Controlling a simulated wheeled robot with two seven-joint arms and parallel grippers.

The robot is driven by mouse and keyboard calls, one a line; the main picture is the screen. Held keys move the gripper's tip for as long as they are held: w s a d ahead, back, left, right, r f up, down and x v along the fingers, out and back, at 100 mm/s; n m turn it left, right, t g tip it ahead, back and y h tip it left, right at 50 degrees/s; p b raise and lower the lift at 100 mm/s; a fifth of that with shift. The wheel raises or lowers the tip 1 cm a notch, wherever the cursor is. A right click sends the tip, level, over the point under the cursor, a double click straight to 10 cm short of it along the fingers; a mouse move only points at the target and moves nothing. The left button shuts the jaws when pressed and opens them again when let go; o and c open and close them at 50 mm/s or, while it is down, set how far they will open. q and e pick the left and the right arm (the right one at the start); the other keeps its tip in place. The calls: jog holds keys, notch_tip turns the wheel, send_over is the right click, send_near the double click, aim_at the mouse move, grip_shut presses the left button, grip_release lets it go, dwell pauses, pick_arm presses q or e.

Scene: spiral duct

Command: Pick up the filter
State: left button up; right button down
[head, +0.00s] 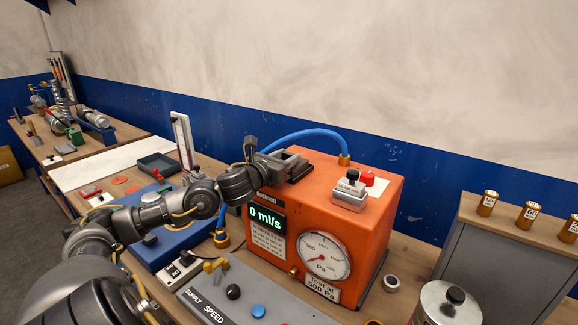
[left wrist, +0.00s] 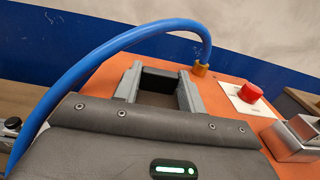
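No object is clearly readable as the filter. A small metal block with a black knob and a label (head: 350,188) sits on top of the orange test machine (head: 375,225); part of it also shows at the right of the left wrist view (left wrist: 297,138). A silver can with a black knob (head: 445,305) stands at the lower right. My left gripper (head: 296,163) is over the rear left of the machine's top, left of the metal block and apart from it. My right gripper is not in view.
A blue hose (head: 305,134) arches beside my left gripper to a brass fitting on the machine. A red button (head: 369,178) is behind the metal block. A grey cabinet (head: 500,265) with brass containers stands right. A grey control panel (head: 240,298) lies in front.

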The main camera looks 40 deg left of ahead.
pick_arm(q)
jog(key=c, duration=0.3)
jog(key=shift+c, duration=0.2)
jog(key=shift+r, duration=0.15)
jog(key=shift+r, duration=0.2)
jog(key=s+r, duration=0.1)
jog(key=r, duration=0.1)
jog(key=s+r, duration=0.1)
jog(key=r, duration=0.1)
jog(key=d+r+b, duration=0.1)
jog(key=shift+s+r, duration=0.4)
jog(key=shift+s+d+r+b, duration=0.55)
jog(key=shift+s+r+b, duration=0.5)
jog(key=shift+s, duration=0.7)
jog(key=shift+s+d+r+b, duration=0.6)
jog(key=shift+s+r+b, duration=0.4)
jog(key=shift+s, duration=0.7)
jog(key=shift+s+d+r+b, duration=0.55)
jog(key=shift+s+r+b, duration=0.5)
jog(key=shift+s, duration=0.7)
jog(key=shift+d+r, duration=0.1)
jog(key=shift+r, duration=0.1)
